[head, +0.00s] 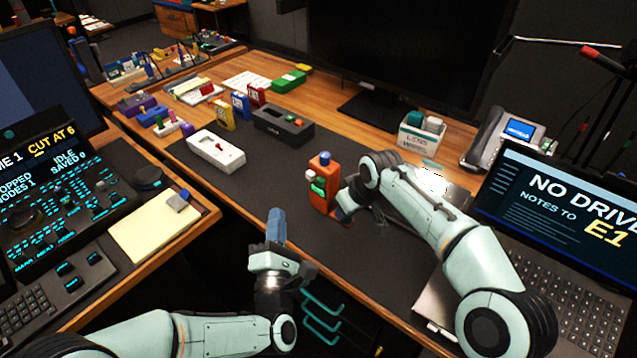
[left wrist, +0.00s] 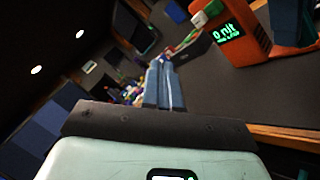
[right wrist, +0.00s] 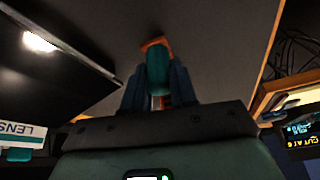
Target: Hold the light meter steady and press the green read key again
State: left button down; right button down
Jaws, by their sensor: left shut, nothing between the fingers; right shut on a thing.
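The orange light meter (head: 322,198) stands upright on the dark desk mat (head: 255,190). Its green read key (head: 317,187) faces left and shows in the left wrist view (left wrist: 212,9), above a display reading "0 nit" (left wrist: 229,32). My right gripper (head: 343,208) is shut on the meter from its right side; its fingers (right wrist: 158,88) close on a teal part with orange beyond it. My left gripper (head: 277,225) is shut and empty, in front and left of the meter, apart from it. Its closed fingertips show in the left wrist view (left wrist: 160,70).
A white device (head: 216,151) with a red switch and a dark box (head: 283,128) lie behind on the mat. A laptop (head: 560,215) and phone (head: 505,138) stand right. A control console (head: 65,205) and yellow pad (head: 155,228) are left. The mat left of the meter is clear.

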aim_at(321, 182)
pick_arm(q)
jog(key=w+d, duration=0.6)
jog(key=shift+d, duration=0.25)
dwell(0.3)
dwell(1.9)
jog(key=shift+w+d, duration=0.25)
jog(key=shift+d, duration=0.05)
jog(key=shift+w+d, duration=0.3)
jog(key=shift+d, duration=0.1)
dwell(0.8)
jog(key=shift+s+a, duration=0.6)
jog(key=shift+a, duration=0.1)
